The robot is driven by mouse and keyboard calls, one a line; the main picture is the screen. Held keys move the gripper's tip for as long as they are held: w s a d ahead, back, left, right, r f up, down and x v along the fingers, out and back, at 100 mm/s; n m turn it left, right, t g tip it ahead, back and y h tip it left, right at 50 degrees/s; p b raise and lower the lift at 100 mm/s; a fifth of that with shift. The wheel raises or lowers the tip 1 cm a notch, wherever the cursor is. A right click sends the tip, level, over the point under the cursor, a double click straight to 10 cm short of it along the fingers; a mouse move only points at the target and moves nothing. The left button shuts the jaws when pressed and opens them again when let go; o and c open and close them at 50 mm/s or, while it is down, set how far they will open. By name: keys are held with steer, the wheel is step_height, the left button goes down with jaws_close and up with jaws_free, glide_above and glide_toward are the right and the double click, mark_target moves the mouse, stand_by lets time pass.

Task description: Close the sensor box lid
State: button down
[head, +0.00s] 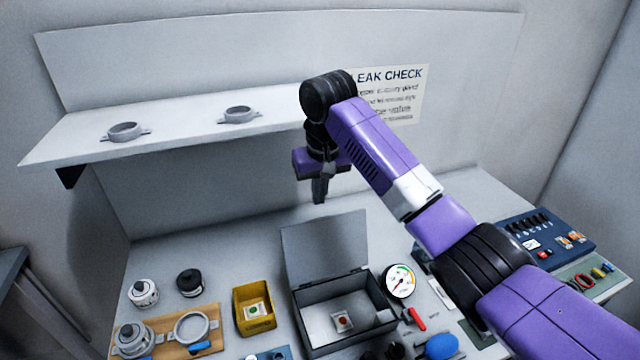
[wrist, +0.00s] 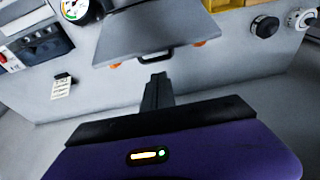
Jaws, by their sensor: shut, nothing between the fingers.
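The grey sensor box (head: 375,309) stands on the bench in the head view, with its lid (head: 325,249) raised upright at the back. A small part with a red centre (head: 342,321) lies inside the box. In the wrist view the lid (wrist: 155,32) shows as a grey panel with a dark handle (wrist: 157,54) and orange pieces at its near edge. My gripper (head: 319,198) is above the lid's top edge in the head view, apparently apart from it. Its fingers (wrist: 157,80) are shut and empty, pointing toward the lid's handle side in the wrist view.
A yellow bin (head: 242,316) stands left of the box and a round gauge (head: 399,281) right of it. A shelf (head: 185,122) with two grey rings juts out behind, left of my arm. Fittings crowd the front bench; the strip behind the lid is clear.

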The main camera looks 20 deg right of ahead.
steer(key=shift+p+x, duration=0.3)
steer(key=shift+x, duration=2.4)
